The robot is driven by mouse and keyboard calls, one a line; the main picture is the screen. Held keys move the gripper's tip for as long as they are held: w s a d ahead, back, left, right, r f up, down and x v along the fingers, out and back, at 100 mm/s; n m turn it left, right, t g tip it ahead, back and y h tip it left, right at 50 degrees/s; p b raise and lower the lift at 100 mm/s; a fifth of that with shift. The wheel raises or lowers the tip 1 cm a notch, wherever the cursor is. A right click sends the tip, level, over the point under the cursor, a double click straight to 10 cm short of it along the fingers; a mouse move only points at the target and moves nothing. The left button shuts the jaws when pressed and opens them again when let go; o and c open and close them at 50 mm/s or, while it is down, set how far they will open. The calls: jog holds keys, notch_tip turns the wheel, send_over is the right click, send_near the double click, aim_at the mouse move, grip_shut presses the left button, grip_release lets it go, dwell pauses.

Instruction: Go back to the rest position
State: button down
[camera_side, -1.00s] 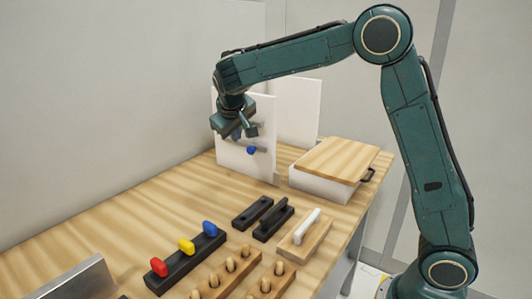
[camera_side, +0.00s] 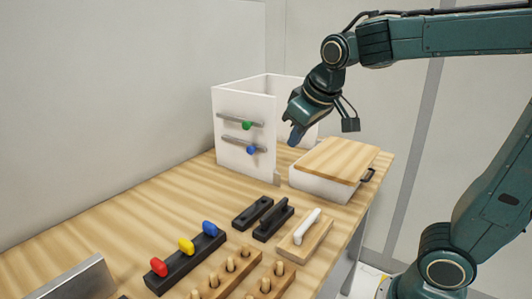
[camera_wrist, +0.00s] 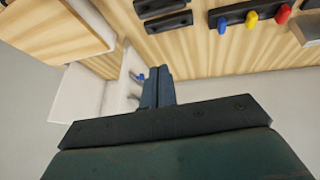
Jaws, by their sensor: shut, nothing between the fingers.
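My gripper (camera_side: 298,134) is in the air above the back part of the workbench, right of the white panelled box (camera_side: 229,158) and above the wood-lidded box. Its fingers point down and are together with nothing between them. In the wrist view the gripper (camera_wrist: 157,72) shows its two fingers side by side, closed. The white box carries two metal rails on its front, one with a green knob (camera_side: 247,126) and one with a blue knob (camera_side: 251,149). My gripper is apart from all of these.
A white box with a wooden lid (camera_side: 335,158) stands at the right. Black blocks (camera_side: 272,222), a white-handled wooden block (camera_side: 299,236), a black rack (camera_side: 188,262) with red, yellow and blue pieces, and pegged wooden strips lie on the bench (camera_side: 120,222). The air around the gripper is clear.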

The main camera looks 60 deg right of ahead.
jog(key=s+a+f+y, duration=0.1)
jog(key=s+a+f, duration=0.1)
jog(key=s, duration=0.5)
jog(key=s+a+f+y, duration=0.1)
jog(key=s+a+f, duration=0.1)
jog(key=s, duration=0.5)
jog(key=shift+f+n, duration=0.2)
jog(key=shift+n, duration=0.2)
jog(key=shift+w, duration=0.1)
